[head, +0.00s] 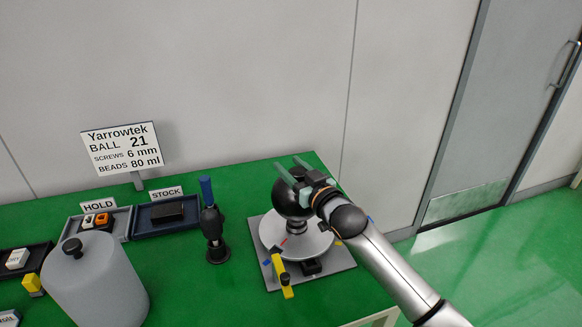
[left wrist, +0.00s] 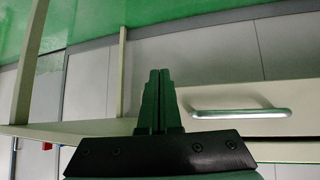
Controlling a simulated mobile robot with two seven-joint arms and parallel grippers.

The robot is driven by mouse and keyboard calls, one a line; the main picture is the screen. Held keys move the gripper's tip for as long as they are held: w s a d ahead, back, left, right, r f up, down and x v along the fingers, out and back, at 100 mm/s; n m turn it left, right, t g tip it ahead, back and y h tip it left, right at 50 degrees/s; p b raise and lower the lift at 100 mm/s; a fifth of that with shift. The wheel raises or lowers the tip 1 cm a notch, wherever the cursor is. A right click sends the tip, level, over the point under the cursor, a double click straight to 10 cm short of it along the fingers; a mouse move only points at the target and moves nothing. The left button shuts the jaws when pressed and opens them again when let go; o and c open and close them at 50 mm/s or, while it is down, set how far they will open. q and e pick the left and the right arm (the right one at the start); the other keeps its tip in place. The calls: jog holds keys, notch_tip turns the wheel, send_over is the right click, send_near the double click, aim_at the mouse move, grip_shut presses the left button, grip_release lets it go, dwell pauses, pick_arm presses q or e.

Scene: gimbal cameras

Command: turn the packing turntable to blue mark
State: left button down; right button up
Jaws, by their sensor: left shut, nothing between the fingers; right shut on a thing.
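The turntable disc (head: 318,243) is pale and round and lies on a grey square base (head: 343,262) near the table's right edge. A dark ball-shaped thing (head: 287,204) stands on it. A small red mark (head: 284,242) and a blue mark (head: 267,262) show at its left side. A yellow pointer (head: 279,268) stands at the front. My right gripper (head: 293,168) is at the top of the dark ball and shut on it; the exact contact is partly hidden. My left gripper (left wrist: 160,75) is shut and empty in the left wrist view, away from the turntable.
A dark upright tool with a blue top (head: 211,225) stands left of the turntable. Further left are the STOCK tray (head: 145,226), the HOLD tray (head: 121,222) and a large grey canister (head: 97,285). A sign (head: 122,148) stands behind. A drawer handle (left wrist: 240,113) shows near my left gripper.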

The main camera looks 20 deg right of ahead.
grip_shut()
jog(key=shift+a+r+m+h, duration=0.1)
jog(key=shift+m+h, duration=0.2)
jog(key=shift+h, duration=0.4)
jog(key=shift+d+m+h, duration=0.25)
jog(key=shift+m+h, duration=0.25)
jog(key=o, duration=1.1)
grip_release()
jog(key=shift+s, duration=0.1)
